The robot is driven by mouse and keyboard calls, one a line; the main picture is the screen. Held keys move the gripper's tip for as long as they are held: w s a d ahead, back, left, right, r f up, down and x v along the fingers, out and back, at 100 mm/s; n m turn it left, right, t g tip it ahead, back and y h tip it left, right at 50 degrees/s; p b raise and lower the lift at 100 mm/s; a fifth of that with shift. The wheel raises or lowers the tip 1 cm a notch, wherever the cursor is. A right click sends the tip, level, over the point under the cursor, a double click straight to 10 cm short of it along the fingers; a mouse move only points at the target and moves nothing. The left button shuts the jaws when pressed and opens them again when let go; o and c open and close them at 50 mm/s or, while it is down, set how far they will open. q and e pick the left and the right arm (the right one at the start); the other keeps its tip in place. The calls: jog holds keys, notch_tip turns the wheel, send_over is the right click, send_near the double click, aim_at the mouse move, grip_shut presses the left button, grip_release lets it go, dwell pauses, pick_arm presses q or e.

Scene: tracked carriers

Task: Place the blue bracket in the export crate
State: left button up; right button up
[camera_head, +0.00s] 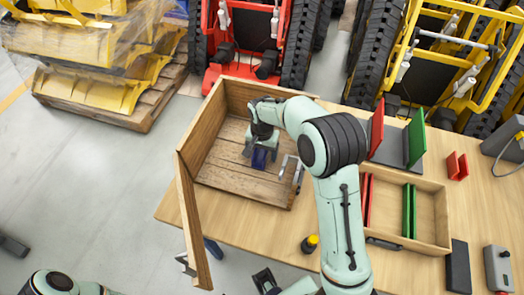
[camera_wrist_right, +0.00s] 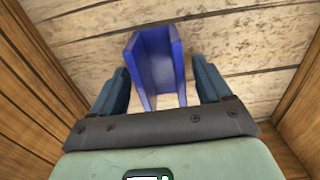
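The blue bracket (camera_head: 260,158) is a U-shaped channel on the plank floor of the wooden export crate (camera_head: 209,101), inside its walls. It also shows in the right wrist view (camera_wrist_right: 153,62), between and partly beyond my fingertips. My right gripper (camera_head: 254,150) reaches down into the crate over the bracket. In the wrist view its two dark fingers (camera_wrist_right: 158,85) are apart, with a narrow gap beside the bracket on each side. My left arm shows only in part along the bottom edge of the head view; the state of its gripper is unclear.
The crate's side panel (camera_head: 191,222) stands swung out at the left. A metal latch (camera_head: 290,172) is at the crate's right front. A divided wooden tray (camera_head: 432,210) with red and green pieces is on the table right of my arm. Tracked carriers stand behind.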

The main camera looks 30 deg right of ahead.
aim_at(262, 157)
jog(key=shift+r, duration=0.35)
notch_tip(262, 157, up, 12)
jog(key=p, duration=0.1)
jog(key=shift+f+p, duration=0.15)
jog(key=shift+p, duration=0.15)
jog(key=shift+a, duration=0.1)
dwell(0.4)
